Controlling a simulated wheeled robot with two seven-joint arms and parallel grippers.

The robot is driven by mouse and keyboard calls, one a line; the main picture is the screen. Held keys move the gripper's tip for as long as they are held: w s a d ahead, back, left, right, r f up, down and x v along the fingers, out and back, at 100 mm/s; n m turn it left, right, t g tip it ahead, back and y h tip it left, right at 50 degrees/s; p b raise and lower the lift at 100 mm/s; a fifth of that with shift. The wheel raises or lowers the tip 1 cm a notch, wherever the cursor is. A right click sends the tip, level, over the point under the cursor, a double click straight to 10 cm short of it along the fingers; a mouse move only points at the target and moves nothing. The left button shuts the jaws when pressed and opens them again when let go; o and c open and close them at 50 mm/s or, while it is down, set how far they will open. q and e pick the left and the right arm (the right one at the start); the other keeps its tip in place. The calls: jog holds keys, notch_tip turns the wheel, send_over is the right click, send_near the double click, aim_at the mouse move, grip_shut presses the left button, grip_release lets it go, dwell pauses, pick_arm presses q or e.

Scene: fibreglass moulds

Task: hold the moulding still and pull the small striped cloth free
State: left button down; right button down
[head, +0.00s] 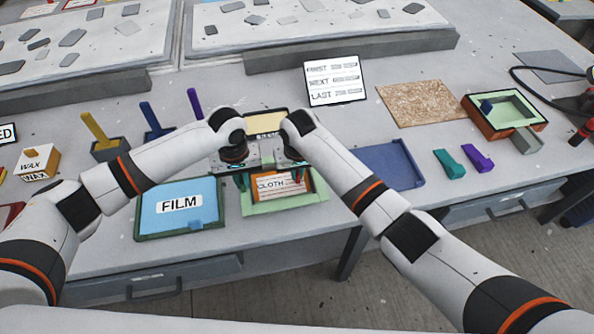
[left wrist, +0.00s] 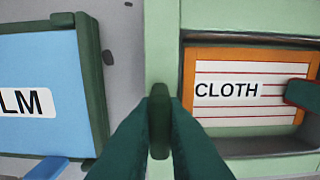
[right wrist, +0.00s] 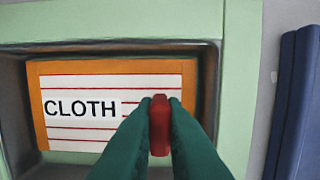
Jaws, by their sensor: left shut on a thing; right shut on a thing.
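The moulding (head: 288,208) is a pale green frame with a recess, and its left wall shows in the left wrist view (left wrist: 163,40). The small striped cloth (head: 270,193), white with red stripes, an orange border and a CLOTH label, lies flat in the recess; it fills much of the right wrist view (right wrist: 90,132). My left gripper (head: 242,182) is shut on a dark green tab (left wrist: 159,120) at the moulding's left wall. My right gripper (head: 297,177) is shut on a red tab (right wrist: 159,125) at the cloth's right side. My arms hide the moulding's far part in the head view.
A blue FILM panel (head: 180,204) in a dark green frame lies close on the left. A blue tray (head: 390,165) lies on the right. A FIRST/NEXT/LAST board (head: 335,80) stands behind. The bench's front edge is close to the moulding.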

jog(key=shift+r, duration=2.2)
jog(key=shift+r, duration=0.3)
jog(key=shift+r, duration=2.5)
pick_arm(q)
jog(key=c, duration=1.4)
grip_release()
jog(key=shift+d, duration=0.15)
pick_arm(e)
jog(key=shift+a, duration=0.15)
pick_arm(q)
jog(key=shift+r, duration=0.15)
